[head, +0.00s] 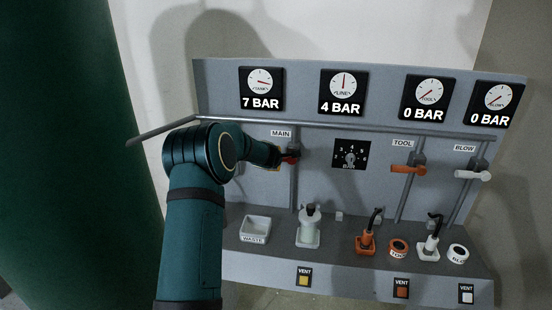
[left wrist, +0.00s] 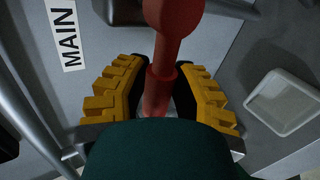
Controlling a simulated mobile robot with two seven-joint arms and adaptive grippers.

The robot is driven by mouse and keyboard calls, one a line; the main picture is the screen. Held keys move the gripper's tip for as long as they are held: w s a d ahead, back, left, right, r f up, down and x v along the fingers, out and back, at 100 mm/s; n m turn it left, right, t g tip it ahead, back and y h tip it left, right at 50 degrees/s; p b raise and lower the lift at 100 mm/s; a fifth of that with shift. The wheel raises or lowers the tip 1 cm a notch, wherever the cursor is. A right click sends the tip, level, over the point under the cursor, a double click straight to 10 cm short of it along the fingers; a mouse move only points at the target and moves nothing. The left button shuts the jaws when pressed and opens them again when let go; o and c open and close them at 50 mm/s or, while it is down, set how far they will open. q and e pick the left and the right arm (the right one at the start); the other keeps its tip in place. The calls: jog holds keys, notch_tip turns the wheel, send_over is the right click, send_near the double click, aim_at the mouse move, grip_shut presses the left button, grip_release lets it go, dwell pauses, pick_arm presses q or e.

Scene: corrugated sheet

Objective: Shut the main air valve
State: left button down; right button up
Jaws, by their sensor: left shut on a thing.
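The main valve's red handle (head: 292,156) is on the panel under the MAIN label (head: 281,134). Most of it is hidden by my gripper in the head view. In the left wrist view the red handle (left wrist: 168,28) runs down between the yellow-padded fingers. My left gripper (head: 279,156) is shut on this handle, with a finger on either side in the left wrist view (left wrist: 160,92). The tank gauge (head: 262,84) reads 7 BAR and the line gauge (head: 342,86) 4 BAR. My right gripper is not in view.
The orange TOOL valve handle (head: 408,170) and white BLOW valve handle (head: 473,175) are to the right, their gauges at 0 BAR. A pressure dial (head: 351,155) sits mid-panel. A WASTE tray (head: 255,229) and a bottle (head: 309,229) stand on the ledge below.

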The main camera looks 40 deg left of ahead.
pick_arm(q)
jog(key=shift+r+y, duration=0.3)
jog(key=shift+r, duration=0.05)
jog(key=shift+p, duration=0.3)
jog(key=c, duration=0.7)
grip_release()
jog(key=shift+f, duration=0.1)
jog(key=shift+c, duration=0.2)
jog(key=shift+s, duration=0.1)
jog(key=v, duration=1.2)
